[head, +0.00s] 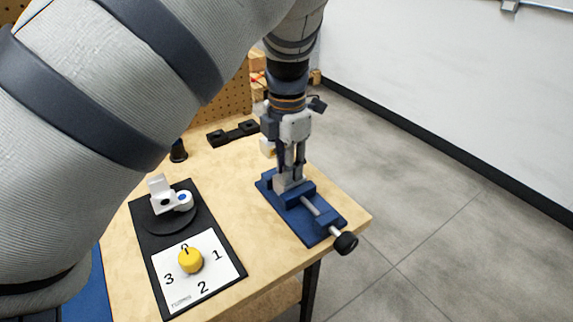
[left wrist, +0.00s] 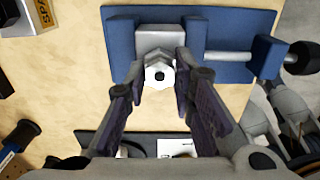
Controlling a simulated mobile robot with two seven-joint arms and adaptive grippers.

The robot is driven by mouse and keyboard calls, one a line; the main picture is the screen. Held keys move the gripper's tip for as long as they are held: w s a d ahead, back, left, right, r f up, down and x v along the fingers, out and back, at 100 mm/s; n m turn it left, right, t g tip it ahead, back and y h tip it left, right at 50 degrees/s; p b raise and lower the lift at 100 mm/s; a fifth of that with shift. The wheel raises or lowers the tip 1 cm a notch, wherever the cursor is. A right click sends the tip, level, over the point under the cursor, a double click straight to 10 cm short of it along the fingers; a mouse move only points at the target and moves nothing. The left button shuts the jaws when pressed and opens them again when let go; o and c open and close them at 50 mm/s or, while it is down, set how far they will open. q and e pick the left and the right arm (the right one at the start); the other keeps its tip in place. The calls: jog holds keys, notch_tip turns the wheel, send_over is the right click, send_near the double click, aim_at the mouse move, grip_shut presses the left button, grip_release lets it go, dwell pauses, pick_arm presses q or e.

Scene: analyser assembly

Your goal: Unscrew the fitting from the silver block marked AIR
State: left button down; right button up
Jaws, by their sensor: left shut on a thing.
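The silver block (head: 281,184) is clamped in a blue vise (head: 320,233) on the table; it also shows in the left wrist view (left wrist: 166,36). No AIR marking is legible. A hexagonal grey fitting (left wrist: 158,73) with a pale face and dark centre hole sits at the block. My left gripper (head: 291,172) points straight down over the block. In the left wrist view its fingers (left wrist: 158,88) are on both sides of the fitting and shut on it. Grey and dark jointed parts at that view's right edge look like my right gripper (left wrist: 290,112); its jaws are unclear.
The vise's screw ends in a black knob (head: 345,243) near the table's right edge. A black board (head: 139,226) carries a white bracket (head: 162,195) and a yellow knob (head: 190,260) on a numbered dial. A black holder (head: 233,133) lies behind. Bare tabletop separates board and vise.

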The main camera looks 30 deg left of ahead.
pick_arm(q)
jog(key=shift+d+n, duration=0.1)
jog(key=shift+n, duration=1.9)
jog(key=n, duration=0.4)
jog(key=shift+d, duration=0.1)
jog(key=c, duration=1.3)
grip_release()
jog(key=shift+o, duration=0.6)
jog(key=o, duration=0.5)
jog(key=shift+c, duration=0.2)
